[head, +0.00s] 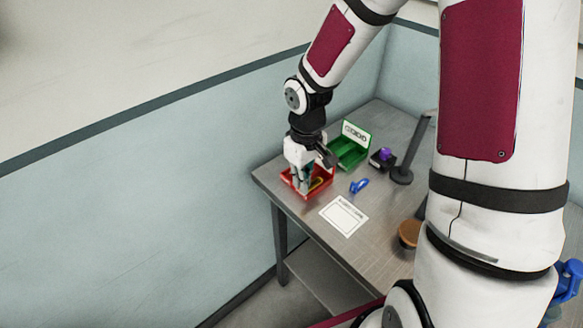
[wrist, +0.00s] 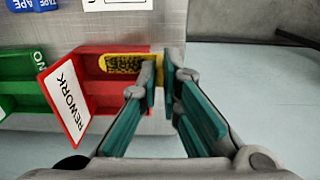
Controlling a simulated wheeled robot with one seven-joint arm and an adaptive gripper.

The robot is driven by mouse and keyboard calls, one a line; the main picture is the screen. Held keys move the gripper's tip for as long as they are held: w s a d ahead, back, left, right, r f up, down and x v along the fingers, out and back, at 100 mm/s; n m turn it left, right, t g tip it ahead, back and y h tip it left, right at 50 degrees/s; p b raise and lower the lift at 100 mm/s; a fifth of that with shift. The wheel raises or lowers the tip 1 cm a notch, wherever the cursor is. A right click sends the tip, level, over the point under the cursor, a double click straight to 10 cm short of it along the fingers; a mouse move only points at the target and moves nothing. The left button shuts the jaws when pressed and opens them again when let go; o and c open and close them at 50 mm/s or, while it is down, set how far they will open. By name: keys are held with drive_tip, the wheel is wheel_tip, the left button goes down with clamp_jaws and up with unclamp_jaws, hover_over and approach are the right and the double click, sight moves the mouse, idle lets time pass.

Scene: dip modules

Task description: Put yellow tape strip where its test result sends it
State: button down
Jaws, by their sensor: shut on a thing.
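The yellow tape strip (wrist: 122,64) has a dark pattern on its face. My gripper (wrist: 160,75) is shut on its right end in the wrist view. The strip lies over the far part of the red bin (wrist: 102,96), whose panel reads REWORK. In the head view the red bin (head: 328,187) stands at the table's left corner, with my gripper (head: 303,184) over it. The yellow strip (head: 317,183) shows there beside the fingers. I cannot tell whether the strip touches the bin floor. The green bin (head: 350,152) stands behind the red one; its label is only partly readable.
A blue object (head: 359,186) and a white sheet (head: 344,216) lie in front of the bins. A purple-topped dark block (head: 383,157), a dark stand (head: 402,176) and a brown round object (head: 409,233) are to the right. A wall closes the left side.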

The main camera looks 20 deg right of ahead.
hover_over(291, 179)
drive_tip(key=shift+a+f, duration=0.1)
drive_tip(key=shift+f, duration=2.1)
drive_tip(key=shift+f, duration=0.3)
drive_tip(key=shift+s+f, duration=0.2)
drive_tip(key=shift+f, duration=0.2)
drive_tip(key=c, duration=1.8)
unclamp_jaws()
drive_tip(key=shift+w+f, duration=0.1)
drive_tip(key=shift+f, duration=0.05)
drive_tip(key=shift+w+r, duration=0.1)
drive_tip(key=shift+r, duration=0.1)
